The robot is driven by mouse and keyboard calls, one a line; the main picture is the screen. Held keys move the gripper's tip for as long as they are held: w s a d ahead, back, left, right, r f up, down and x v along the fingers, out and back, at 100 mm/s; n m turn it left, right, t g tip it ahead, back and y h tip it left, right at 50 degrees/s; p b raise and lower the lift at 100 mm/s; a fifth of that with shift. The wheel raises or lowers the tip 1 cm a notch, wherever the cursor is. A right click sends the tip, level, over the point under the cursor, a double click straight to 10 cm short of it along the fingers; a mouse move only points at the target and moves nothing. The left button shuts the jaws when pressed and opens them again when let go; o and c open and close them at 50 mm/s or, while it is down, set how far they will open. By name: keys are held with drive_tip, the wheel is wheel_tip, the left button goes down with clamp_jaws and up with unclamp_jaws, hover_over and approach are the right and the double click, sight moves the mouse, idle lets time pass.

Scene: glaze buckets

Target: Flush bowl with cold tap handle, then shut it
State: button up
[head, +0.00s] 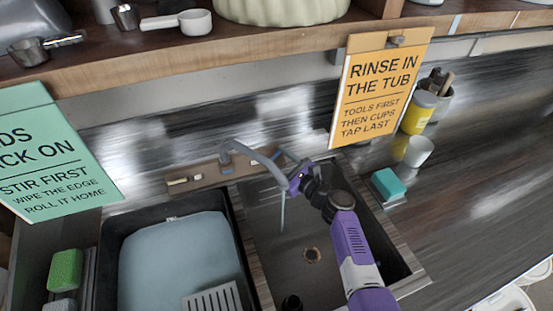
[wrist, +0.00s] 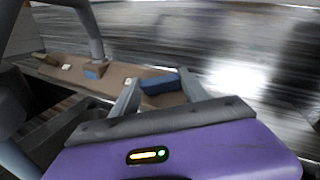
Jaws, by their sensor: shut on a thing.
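A thin pale blue stream (head: 282,208) drops from the spout into the bowl. My gripper (head: 290,172) is at the tap's right side, over the bowl's back edge. In the wrist view, my gripper's two fingers (wrist: 159,77) are on either side of the blue cold tap handle (wrist: 158,85), shut on it. The spout (wrist: 88,30) rises left of the fingers. The head view mostly hides the handle behind the spout and gripper.
A teal sponge (head: 388,184), a white cup (head: 418,151) and a yellow jar (head: 418,112) stand right. An orange sign (head: 378,85) hangs from the shelf above. The right counter is mostly clear.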

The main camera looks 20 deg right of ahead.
drive_tip(key=n+g+y, duration=0.1)
drive_tip(key=n, duration=0.1)
drive_tip(key=n+g+y+b, duration=0.1)
drive_tip(key=n, duration=0.1)
drive_tip(key=shift+d+y, duration=0.2)
drive_tip(key=shift+y, duration=0.2)
drive_tip(key=shift+w+n+g+y+b, duration=0.1)
drive_tip(key=shift+n+g+y+b, duration=0.5)
drive_tip(key=shift+n+g, duration=0.45)
drive_tip(key=shift+r+n, duration=0.15)
drive_tip(key=shift+n, duration=0.1)
drive_tip(key=o, duration=1.4)
drive_tip(key=shift+b+v, duration=0.4)
drive_tip(key=shift+v, duration=3.5)
